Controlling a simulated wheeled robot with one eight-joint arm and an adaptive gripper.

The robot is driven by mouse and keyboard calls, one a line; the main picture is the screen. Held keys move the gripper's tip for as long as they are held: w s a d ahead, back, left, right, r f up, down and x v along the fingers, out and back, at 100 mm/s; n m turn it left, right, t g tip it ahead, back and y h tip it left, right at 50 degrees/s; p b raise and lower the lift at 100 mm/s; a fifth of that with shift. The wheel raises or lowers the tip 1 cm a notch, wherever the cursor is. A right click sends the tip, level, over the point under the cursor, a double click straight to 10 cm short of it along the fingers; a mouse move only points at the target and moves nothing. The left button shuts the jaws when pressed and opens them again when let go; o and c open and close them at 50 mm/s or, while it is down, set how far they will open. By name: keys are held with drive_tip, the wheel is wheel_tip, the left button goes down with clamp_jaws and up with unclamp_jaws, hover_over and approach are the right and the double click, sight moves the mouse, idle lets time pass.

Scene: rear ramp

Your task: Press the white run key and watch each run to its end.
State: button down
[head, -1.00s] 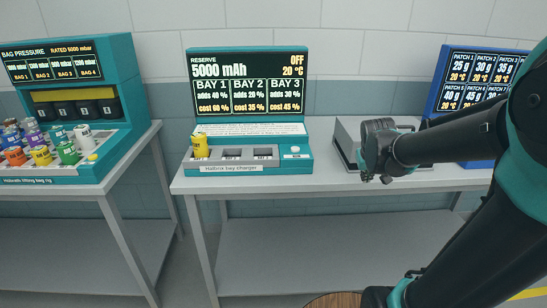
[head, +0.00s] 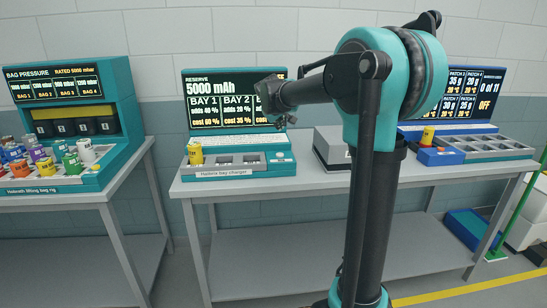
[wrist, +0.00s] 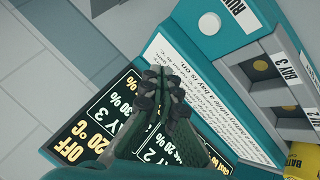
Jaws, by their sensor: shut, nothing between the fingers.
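The teal bay charger (head: 235,172) stands on the grey table. Its screen (head: 215,90) reads reserve 5000 mAh; my arm covers its right part. A yellow battery (head: 195,153) stands upright in the leftmost bay and shows at the lower right of the wrist view (wrist: 304,160). The other two bays look empty. The white run key (head: 279,155) is at the charger's right end, beside the RUN label, and shows in the wrist view (wrist: 209,24). My gripper (wrist: 167,92) is shut and empty, above the charger and apart from the key.
A grey box (head: 330,150) stands right of the charger. A lifting bag rig (head: 95,175) with several coloured cans stands on the left table.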

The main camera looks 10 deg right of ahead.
sight(279, 154)
drive_tip(key=shift+f, duration=0.1)
drive_tip(key=shift+f, duration=4.35)
drive_tip(key=shift+f, duration=0.1)
drive_tip(key=shift+f, duration=0.3)
drive_tip(key=shift+f, duration=0.4)
drive_tip(key=shift+r, duration=0.85)
drive_tip(key=shift+r, duration=2.5)
